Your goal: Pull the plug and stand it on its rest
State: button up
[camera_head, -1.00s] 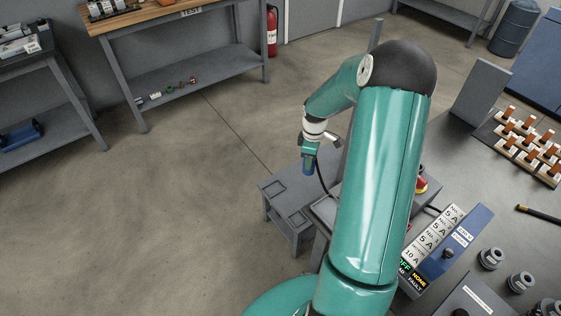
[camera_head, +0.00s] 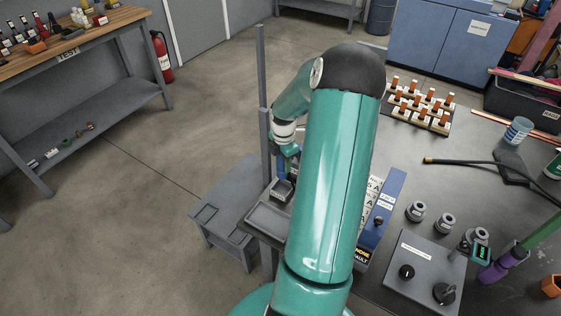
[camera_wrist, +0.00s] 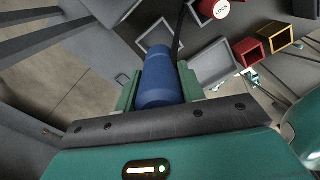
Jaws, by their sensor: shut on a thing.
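My gripper (camera_wrist: 157,88) is shut on a blue plug (camera_wrist: 154,66), with one green finger on each side of it. In the head view the plug (camera_head: 281,171) hangs below my wrist, partly hidden by my arm. A dark square open-topped holder (camera_head: 281,191) is just below the plug there. I cannot tell whether the plug touches it or is inside it. In the wrist view a grey open-topped box (camera_wrist: 210,62) is right of the plug, and a black cable (camera_wrist: 178,35) runs upward beside it. I cannot tell which holder is the rest.
A grey tray (camera_head: 268,222) and a low grey step (camera_head: 225,205) are near the plug. A grey post (camera_head: 262,90) rises just left of my wrist. Red (camera_wrist: 250,50) and yellow (camera_wrist: 277,36) open boxes lie right in the wrist view. Floor at left is clear.

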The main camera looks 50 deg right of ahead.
aim_at(283, 175)
jog(key=shift+f, duration=0.1)
jog(key=shift+f, duration=2.8)
jog(key=shift+f, duration=0.45)
jog(key=shift+f, duration=0.35)
jog(key=shift+f, duration=1.15)
jog(key=o, duration=1.2)
